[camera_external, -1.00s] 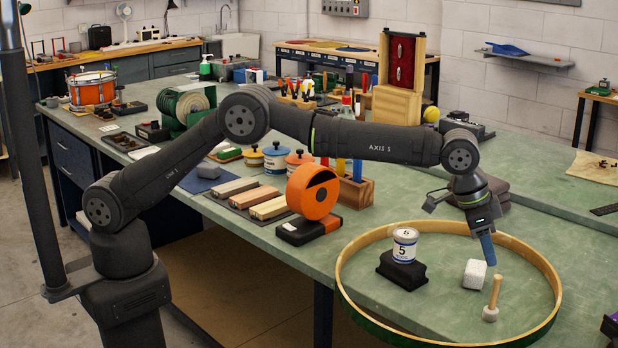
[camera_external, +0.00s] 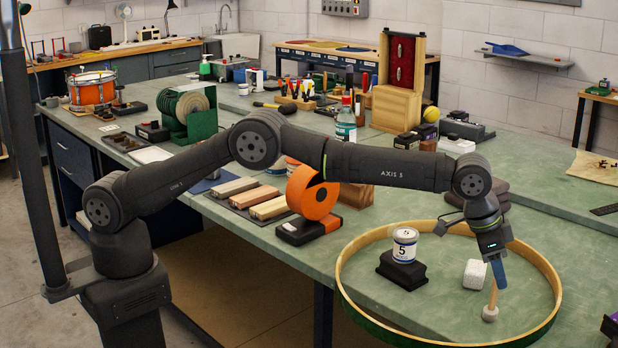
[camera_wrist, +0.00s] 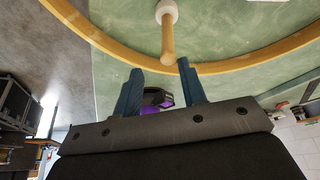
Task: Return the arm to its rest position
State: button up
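My gripper (camera_external: 498,275) hangs at the end of my arm, pointing down inside the large wooden hoop. In the wrist view its two blue fingers (camera_wrist: 160,82) stand apart with nothing gripped between them. A wooden-handled mallet with a pale round head (camera_external: 490,314) stands on its head inside the hoop, handle up. In the wrist view the mallet's handle (camera_wrist: 168,42) ends just beyond the fingertips. In the outside view the fingers overlap the handle's top; whether they touch is unclear.
The hoop (camera_external: 352,252) lies on the green bench. Inside it are a white block (camera_external: 475,274) and a can marked 5 (camera_external: 404,245) on a black stand. An orange ring on a base (camera_external: 313,197) stands left of the hoop. Several tools and boxes crowd the bench behind.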

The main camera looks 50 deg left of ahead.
jog(key=s+r, duration=0.5)
jog(key=s, duration=0.4)
jog(key=w+a, duration=2.5)
jog(key=a, duration=0.1)
jog(key=f, duration=0.5)
jog(key=shift+w+f, duration=0.3)
jog(key=shift+w, duration=0.05)
notch_tip(320, 180, up, 5)
jog(key=d, duration=0.1)
jog(key=s+d, duration=0.9)
jog(key=d, duration=0.3)
jog(key=shift+s, duration=0.25)
